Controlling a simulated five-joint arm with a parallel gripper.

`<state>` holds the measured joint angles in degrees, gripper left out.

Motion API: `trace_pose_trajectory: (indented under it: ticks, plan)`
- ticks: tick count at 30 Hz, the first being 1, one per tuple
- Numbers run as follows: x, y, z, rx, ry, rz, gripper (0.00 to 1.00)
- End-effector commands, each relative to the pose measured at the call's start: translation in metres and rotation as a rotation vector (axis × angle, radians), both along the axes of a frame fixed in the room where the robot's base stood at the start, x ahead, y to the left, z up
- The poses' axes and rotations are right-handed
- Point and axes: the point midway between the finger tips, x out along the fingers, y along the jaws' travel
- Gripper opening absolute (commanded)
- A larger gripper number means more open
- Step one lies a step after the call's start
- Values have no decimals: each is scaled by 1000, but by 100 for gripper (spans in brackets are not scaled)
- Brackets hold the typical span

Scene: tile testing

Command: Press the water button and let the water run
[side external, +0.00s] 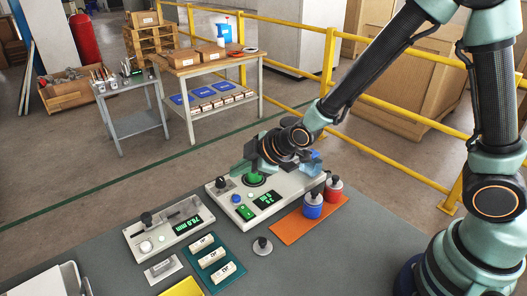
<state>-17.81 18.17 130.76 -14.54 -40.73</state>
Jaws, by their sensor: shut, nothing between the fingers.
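A pale test unit (290,203) stands on the grey table, with a green-lit display (266,199), a black knob (222,183), a blue button (237,198) and a green button (245,212) on its top. No label shows which one is for water. My gripper (264,166) is over the back of this unit, shut and empty, above a green round part in a dark ring (255,179). My gripper hides part of the unit's back. Whether it touches the unit, I cannot tell. No running water is visible.
A second pale device (155,236) with a display stands to the left. A teal tray (222,252) with white blocks and a small black-knobbed weight (262,246) lie in front. An orange mat (290,231) at right holds red and blue black-topped items.

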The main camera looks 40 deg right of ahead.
Motion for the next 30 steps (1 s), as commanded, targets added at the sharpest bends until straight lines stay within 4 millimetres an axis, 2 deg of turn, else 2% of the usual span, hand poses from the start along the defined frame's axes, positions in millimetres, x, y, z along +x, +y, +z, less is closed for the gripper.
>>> trace_pose_trajectory:
  ticks: [6,12,30]
  plan:
    - [0,0,-30,-1,3,0,0]
    - [0,0,-47,0,1,0,0]
    - [0,0,-53,0,-1,0,0]
